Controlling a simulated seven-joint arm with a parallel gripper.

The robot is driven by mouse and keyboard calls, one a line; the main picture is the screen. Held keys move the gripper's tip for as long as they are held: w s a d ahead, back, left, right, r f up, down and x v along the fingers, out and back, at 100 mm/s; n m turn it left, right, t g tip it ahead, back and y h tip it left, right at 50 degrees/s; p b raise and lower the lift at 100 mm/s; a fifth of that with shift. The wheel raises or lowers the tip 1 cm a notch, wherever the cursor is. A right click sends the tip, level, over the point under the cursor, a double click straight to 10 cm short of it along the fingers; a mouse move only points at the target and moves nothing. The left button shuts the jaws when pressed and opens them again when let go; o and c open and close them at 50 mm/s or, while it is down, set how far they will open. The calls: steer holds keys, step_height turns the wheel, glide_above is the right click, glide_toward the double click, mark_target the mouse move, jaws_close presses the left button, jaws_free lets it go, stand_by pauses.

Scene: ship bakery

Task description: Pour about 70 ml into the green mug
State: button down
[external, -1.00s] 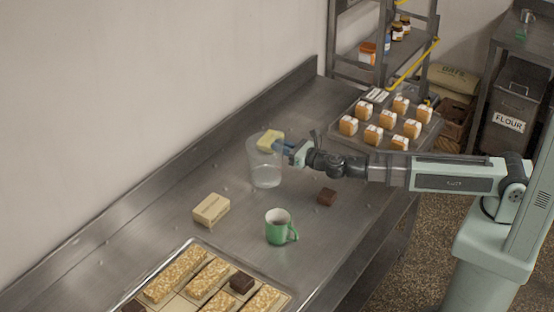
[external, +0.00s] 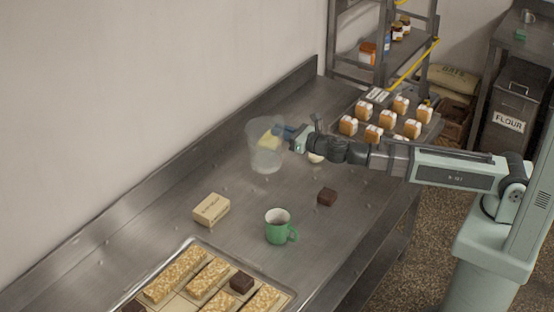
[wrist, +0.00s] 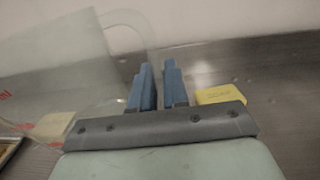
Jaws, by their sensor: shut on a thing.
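The green mug (external: 278,230) stands upright on the steel counter, its handle to the right. Its inside looks greyish, and I cannot tell whether it holds anything. A clear jug (external: 258,158) is behind it and a little left, apparently raised off the counter, with some clear liquid low inside. My gripper (external: 289,132) is at the jug's right side, shut on its handle. In the wrist view, the blue fingers (wrist: 158,88) close around the clear handle, and the jug's wall (wrist: 85,65) fills the left. The jug's base is hard to make out.
Another yellow block (external: 268,139) shows through the jug. A tray of oat bars (external: 192,247) is in front; a tray of small cakes (external: 350,109) is behind.

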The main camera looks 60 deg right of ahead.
steer(key=w+a+f+n+g+y, duration=0.1)
steer(key=a+f+n+y, duration=0.1)
steer(key=y, duration=0.1)
steer(key=w+a+f+n+g+y, duration=0.1)
steer(key=a+f+n+y, duration=0.1)
steer(key=a+y, duration=0.1)
steer(key=w+a+f+n+g+y, duration=0.1)
steer(key=a+f+n+g+y, duration=0.1)
steer(key=y, duration=0.2)
steer(key=shift+w+a+f+n, duration=0.2)
steer(key=shift+w+n, duration=0.1)
steer(key=shift+w, duration=0.1)
steer(key=shift+s+a+f+n+g+y, duration=0.15)
steer(key=shift+a+f+n+g+y, duration=0.15)
steer(key=shift+f+n+g+y, duration=0.25)
steer(key=shift+s+a+f+n+g+y, duration=0.15)
steer(key=shift+a+f+n+g+y, duration=0.2)
steer(key=shift+g+y, duration=0.25)
